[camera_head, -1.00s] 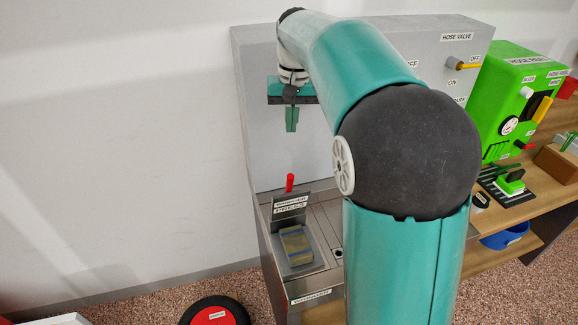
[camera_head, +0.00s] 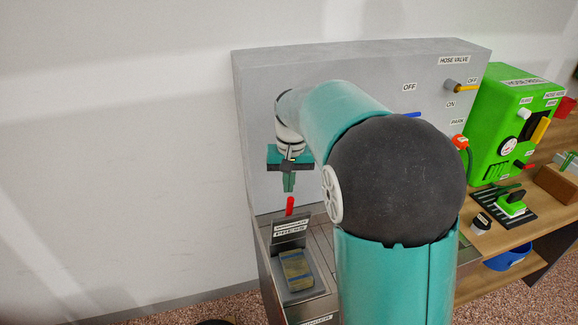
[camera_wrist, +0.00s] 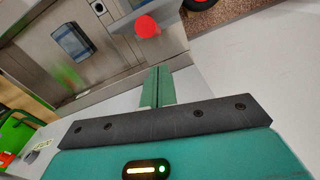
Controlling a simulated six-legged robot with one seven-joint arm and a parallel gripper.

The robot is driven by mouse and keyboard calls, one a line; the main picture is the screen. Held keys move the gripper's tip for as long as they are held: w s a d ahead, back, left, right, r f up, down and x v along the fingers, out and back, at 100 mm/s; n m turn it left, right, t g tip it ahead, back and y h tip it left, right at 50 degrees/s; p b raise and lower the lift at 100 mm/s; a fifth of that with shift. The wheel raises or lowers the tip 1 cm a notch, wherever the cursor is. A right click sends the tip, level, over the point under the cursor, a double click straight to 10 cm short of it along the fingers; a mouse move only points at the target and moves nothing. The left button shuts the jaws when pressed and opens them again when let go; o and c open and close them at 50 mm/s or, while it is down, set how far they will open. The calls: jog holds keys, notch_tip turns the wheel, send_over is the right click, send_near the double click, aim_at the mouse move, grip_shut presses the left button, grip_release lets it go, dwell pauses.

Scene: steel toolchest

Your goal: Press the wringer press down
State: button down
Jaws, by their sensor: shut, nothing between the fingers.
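The wringer press (camera_head: 289,228) is a grey hinged plate with a label, standing tilted up at the left end of the bench. Its red handle (camera_head: 290,206) sticks upward and shows as a red knob in the wrist view (camera_wrist: 147,27). A yellowish sponge-like block with blue bands (camera_head: 296,266) lies in the tray in front of the plate. My gripper (camera_head: 288,187) points down just above the red handle, its green fingers shut and empty. In the wrist view the fingertips (camera_wrist: 158,72) lie close to the red knob; I cannot tell whether they touch it.
A grey back panel (camera_head: 262,110) with valve labels stands behind my arm. A green hose reel box (camera_head: 510,115) stands at the right on the wooden bench, with a blue bowl (camera_head: 508,258) below. The white wall at the left is clear.

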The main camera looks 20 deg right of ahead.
aim_at(289, 220)
jog(key=shift+s+a+f, duration=0.1)
jog(key=shift+s, duration=0.6)
jog(key=shift+s+a+f, duration=0.1)
jog(key=shift+s, duration=0.6)
jog(key=shift+w, duration=0.15)
jog(key=shift+s, duration=0.2)
